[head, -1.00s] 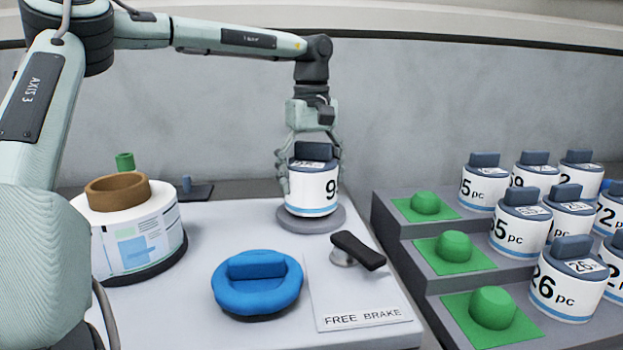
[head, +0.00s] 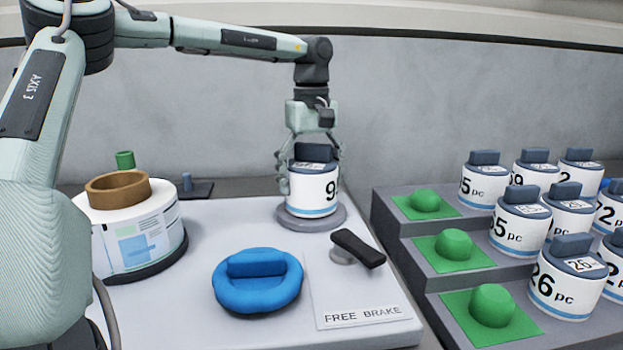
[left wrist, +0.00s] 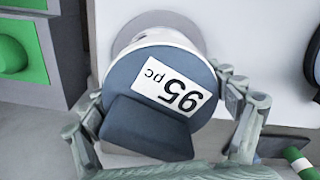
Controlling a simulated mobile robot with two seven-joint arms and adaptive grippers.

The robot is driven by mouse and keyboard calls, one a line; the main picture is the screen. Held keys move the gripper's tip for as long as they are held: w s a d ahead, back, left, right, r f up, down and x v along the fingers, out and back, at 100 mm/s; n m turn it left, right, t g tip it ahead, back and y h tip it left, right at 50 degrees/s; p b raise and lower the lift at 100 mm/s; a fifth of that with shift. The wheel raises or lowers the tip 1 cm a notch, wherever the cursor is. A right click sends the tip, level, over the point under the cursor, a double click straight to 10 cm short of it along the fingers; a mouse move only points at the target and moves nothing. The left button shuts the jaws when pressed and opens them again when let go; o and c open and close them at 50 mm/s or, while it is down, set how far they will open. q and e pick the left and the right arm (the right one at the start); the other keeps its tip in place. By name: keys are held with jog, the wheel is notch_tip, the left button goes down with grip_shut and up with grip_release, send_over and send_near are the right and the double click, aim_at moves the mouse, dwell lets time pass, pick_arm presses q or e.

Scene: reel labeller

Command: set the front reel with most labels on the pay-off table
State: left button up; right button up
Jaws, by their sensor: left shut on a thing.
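My left gripper (head: 311,168) is shut on a white reel (head: 311,190) with a dark blue-grey top and a blue band. The reel is upright over the round grey pay-off table (head: 296,219). In the left wrist view the disc (left wrist: 192,28) shows beyond one side of the reel. I cannot tell whether the reel's base touches it. My right gripper is not in view.
A stepped grey rack at right holds several reels, including a 26 pc reel (head: 566,280), beside bare green knobs (head: 492,306). A black brake lever (head: 358,248), blue handwheel (head: 257,281) and large label roll (head: 136,235) stand on the light bench (head: 230,216).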

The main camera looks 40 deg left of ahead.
aim_at(312, 163)
pick_arm(q)
jog(key=shift+f, duration=0.3)
jog(key=o, duration=1)
jog(key=shift+r, duration=0.1)
jog(key=shift+r+p, duration=0.65)
jog(key=shift+r, duration=4.85)
notch_tip(312, 163, down, 8)
jog(key=shift+f, duration=0.5)
